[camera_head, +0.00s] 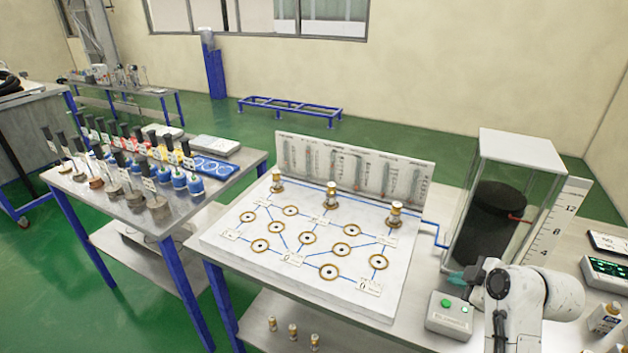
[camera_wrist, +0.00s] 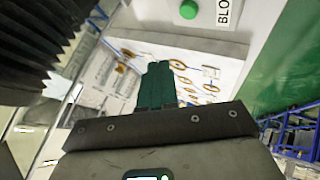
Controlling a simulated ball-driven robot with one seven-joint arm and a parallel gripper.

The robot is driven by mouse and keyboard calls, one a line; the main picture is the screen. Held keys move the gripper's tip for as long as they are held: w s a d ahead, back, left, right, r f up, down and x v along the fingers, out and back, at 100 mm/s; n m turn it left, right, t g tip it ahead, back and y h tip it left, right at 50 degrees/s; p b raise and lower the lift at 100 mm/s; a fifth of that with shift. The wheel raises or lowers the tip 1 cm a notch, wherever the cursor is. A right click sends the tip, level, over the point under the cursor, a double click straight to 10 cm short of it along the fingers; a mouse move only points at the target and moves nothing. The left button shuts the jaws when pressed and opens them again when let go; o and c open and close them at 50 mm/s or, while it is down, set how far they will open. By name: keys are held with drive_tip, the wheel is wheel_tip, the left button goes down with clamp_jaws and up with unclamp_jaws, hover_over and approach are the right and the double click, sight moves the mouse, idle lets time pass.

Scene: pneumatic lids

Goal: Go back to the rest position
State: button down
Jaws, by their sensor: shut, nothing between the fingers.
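My gripper (camera_head: 466,279) is at the right of the head view, beside the glass case and above the button box. Its green fingers are together and hold nothing; they also show in the wrist view (camera_wrist: 156,85). The white board (camera_head: 225,236) with brass-ringed holes and blue lines lies on the table to the left of my gripper, clear of it. Three brass-and-white valves (camera_head: 331,195) stand along the board's back row.
A glass case (camera_head: 518,160) with a black bellows (camera_head: 490,222) stands close behind my gripper. A scale plate (camera_head: 556,222) is to its right, with a display device (camera_head: 606,271) further right. A side table (camera_head: 110,208) with weights stands left. Small valves (camera_head: 293,331) sit on the lower shelf.

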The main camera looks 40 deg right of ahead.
drive_tip(key=w+a+f, duration=0.1)
drive_tip(key=a, duration=0.1)
drive_tip(key=w+a+f+y, duration=0.1)
drive_tip(key=a+f, duration=0.1)
drive_tip(key=a, duration=0.1)
drive_tip(key=a+f+g+y, duration=0.1)
drive_tip(key=a+f, duration=0.1)
drive_tip(key=a, duration=0.1)
drive_tip(key=shift+w+a+m+b, duration=0.15)
drive_tip(key=shift+w+m+b, duration=0.25)
drive_tip(key=s+a+f+m+g+y+b, duration=0.1)
drive_tip(key=s+a+f+g, duration=0.2)
drive_tip(key=a, duration=0.6)
drive_tip(key=s+a+f+m+g+b, duration=0.1)
drive_tip(key=s+a+f+m+g, duration=0.1)
drive_tip(key=a+f, duration=0.5)
drive_tip(key=s+a+g, duration=0.1)
drive_tip(key=s+a, duration=0.1)
drive_tip(key=a, duration=0.1)
drive_tip(key=shift+s+a+m+y, duration=0.2)
drive_tip(key=shift+s+m+y, duration=0.1)
drive_tip(key=shift+s+y, duration=0.1)
drive_tip(key=shift+f, duration=0.1)
